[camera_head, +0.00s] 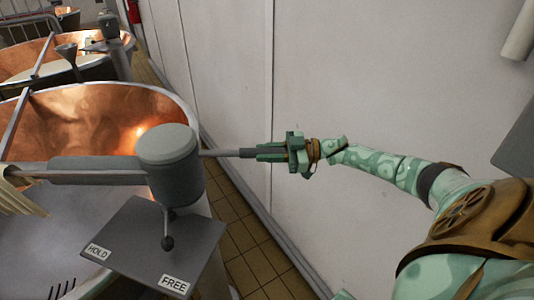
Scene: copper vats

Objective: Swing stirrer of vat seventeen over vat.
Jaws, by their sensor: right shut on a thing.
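The stirrer's grey drum-shaped hub (168,155) stands at the near right side of a large copper-lined vat (85,118). Its long grey arm (85,174) reaches left from the hub, across the front of the vat in the picture. A thin handle bar (222,152) sticks out to the right of the hub. My right gripper (262,152) is shut on the end of this bar. Below the hub, a lever with a dark knob (167,243) hangs over a grey plate (160,258) marked HOLD and FREE. I cannot tell which setting it is at. No vat number shows.
Another copper vat (85,52) with its own stirrer hub (108,26) stands behind. A pale wall (340,85) runs close along the right, behind my right arm. A narrow strip of tiled floor (245,245) lies between vat and wall.

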